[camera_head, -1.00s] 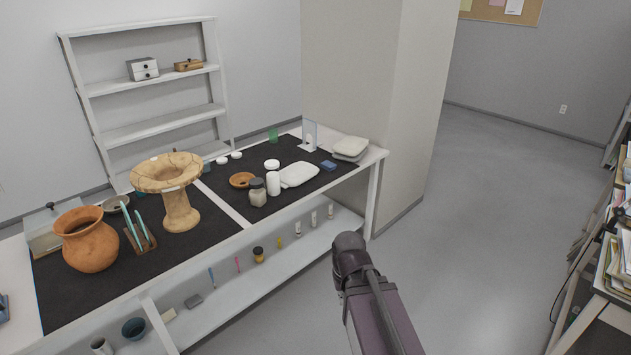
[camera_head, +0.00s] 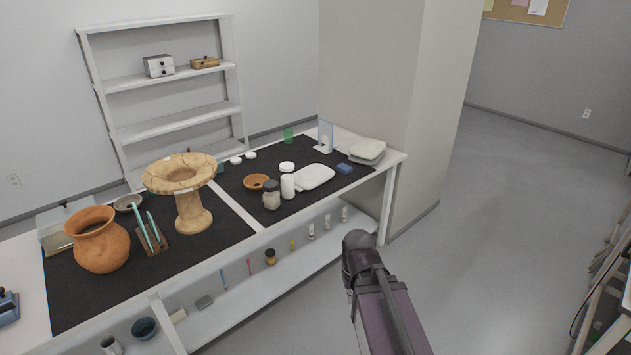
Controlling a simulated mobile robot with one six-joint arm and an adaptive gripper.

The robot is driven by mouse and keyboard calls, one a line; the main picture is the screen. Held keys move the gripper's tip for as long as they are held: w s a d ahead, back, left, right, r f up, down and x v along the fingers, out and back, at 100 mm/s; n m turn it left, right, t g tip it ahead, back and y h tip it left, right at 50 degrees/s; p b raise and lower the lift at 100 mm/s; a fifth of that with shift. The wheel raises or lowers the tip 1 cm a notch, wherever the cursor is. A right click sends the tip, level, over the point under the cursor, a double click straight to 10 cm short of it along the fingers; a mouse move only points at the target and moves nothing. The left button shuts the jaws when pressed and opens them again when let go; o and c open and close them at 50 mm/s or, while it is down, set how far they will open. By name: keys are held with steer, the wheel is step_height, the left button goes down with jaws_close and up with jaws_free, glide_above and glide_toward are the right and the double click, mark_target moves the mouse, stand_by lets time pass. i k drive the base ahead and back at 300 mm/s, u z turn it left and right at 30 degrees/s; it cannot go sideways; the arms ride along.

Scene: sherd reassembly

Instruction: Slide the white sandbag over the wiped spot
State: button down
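A white sandbag (camera_head: 313,177) lies flat on the right-hand black mat (camera_head: 237,185), just right of a white bottle (camera_head: 288,186). Another pale, pillow-like bag (camera_head: 367,148) lies on a grey stack at the table's right back corner. I cannot make out a wiped spot on the mat or table. My arm reaches in from the bottom right, in front of the table, over the floor. My gripper is not clearly visible; only a dark arm joint and link show.
A blue block (camera_head: 344,168), a brown bowl (camera_head: 256,182), a jar (camera_head: 271,195) and a white lid (camera_head: 287,166) stand near the sandbag. A pedestal vessel (camera_head: 192,218) and a clay pot (camera_head: 98,240) stand to the left.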

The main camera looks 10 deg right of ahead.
mark_target(309, 177)
steer(key=i, duration=1.5)
steer(key=z, duration=0.05)
